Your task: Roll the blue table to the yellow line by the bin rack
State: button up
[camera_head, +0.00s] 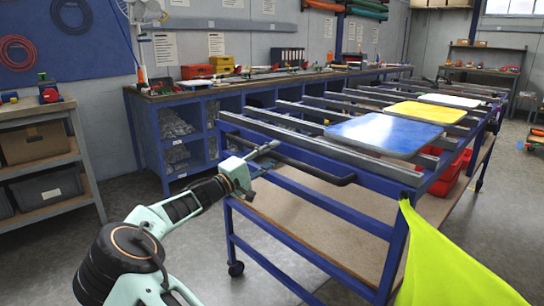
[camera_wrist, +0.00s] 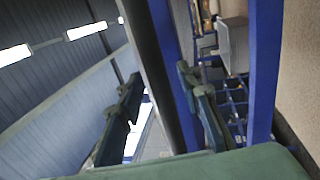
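The blue table (camera_head: 375,225) is a long wheeled frame with a black push handle (camera_head: 315,170) on its near end, a wooden lower shelf and a caster at the near left. My gripper (camera_head: 262,158) is at the left part of this handle. In the wrist view the dark handle bar (camera_wrist: 155,70) runs between the two fingers of my gripper (camera_wrist: 160,95). The fingers stand apart, with a gap beside the left one. A rack with grey bins (camera_head: 48,188) stands at the left; it may be the bin rack. I cannot make out a yellow line on the floor.
Blue, yellow and white sign panels (camera_head: 383,134) lie on the table's rails. A blue workbench (camera_head: 150,125) runs along the back wall. Bright yellow-green cloth (camera_head: 440,265) hangs at the table's near right corner. Grey floor (camera_head: 120,195) is free between rack and table.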

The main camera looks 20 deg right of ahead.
grip_shut()
jog(key=shift+a, duration=0.15)
